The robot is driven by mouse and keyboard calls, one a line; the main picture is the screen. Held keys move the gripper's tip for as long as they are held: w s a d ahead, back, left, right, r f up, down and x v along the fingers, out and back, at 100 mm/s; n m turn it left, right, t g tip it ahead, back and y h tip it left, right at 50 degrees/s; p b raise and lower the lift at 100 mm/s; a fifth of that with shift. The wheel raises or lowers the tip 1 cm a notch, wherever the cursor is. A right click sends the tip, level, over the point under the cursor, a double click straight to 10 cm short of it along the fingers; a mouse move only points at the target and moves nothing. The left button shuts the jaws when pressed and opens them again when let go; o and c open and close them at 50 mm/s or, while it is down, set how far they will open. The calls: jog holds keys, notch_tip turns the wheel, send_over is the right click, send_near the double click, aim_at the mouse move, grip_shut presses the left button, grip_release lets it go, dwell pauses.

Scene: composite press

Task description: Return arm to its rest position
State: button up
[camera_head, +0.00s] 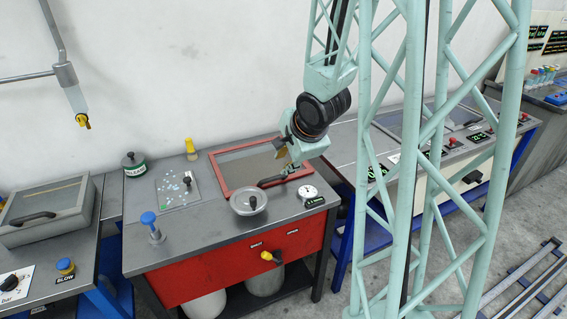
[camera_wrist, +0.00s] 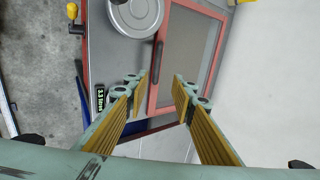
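My gripper (camera_wrist: 163,90) is open and empty in the wrist view, its two yellow-padded fingers well apart. In the head view my gripper (camera_head: 284,152) hangs at the end of the bent arm, above the right back part of the red-framed bench. Below it lies a red-framed panel (camera_head: 225,163) with a dark handle (camera_head: 271,182). The panel (camera_wrist: 205,45) and its handle (camera_wrist: 156,75) also show in the wrist view, beyond the fingertips. I cannot tell from the head view how far the fingers are above the panel.
The bench holds a round lidded pot (camera_head: 248,201), a small dial (camera_head: 308,192), a blue-topped post (camera_head: 150,226), a green-lidded jar (camera_head: 133,164), a yellow bottle (camera_head: 191,149) and a speckled plate (camera_head: 178,188). A grey box (camera_head: 48,210) stands left.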

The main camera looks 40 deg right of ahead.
jog(key=shift+r, duration=0.1)
dwell(0.7)
jog(key=s+a+r+n+g+h, duration=0.1)
jog(key=s+a+r+n, duration=0.4)
jog(key=a+r, duration=0.15)
jog(key=s+a+r+n+g, duration=0.1)
jog(key=s+a+r+n, duration=0.35)
jog(key=r, duration=0.35)
jog(key=s+a+r+n+y, duration=0.1)
jog(key=s+a+r+n, duration=0.3)
jog(key=s+a, duration=0.4)
jog(key=s+a+r+n+y, duration=0.1)
jog(key=s+a+r+n, duration=0.3)
jog(key=s+a+n, duration=0.3)
jog(key=s+a, duration=0.2)
jog(key=s, duration=0.3)
jog(key=shift+a+g+y, duration=0.2)
jog(key=shift+g+y, duration=0.2)
jog(key=shift+w+n, duration=0.1)
jog(key=shift+n, duration=0.15)
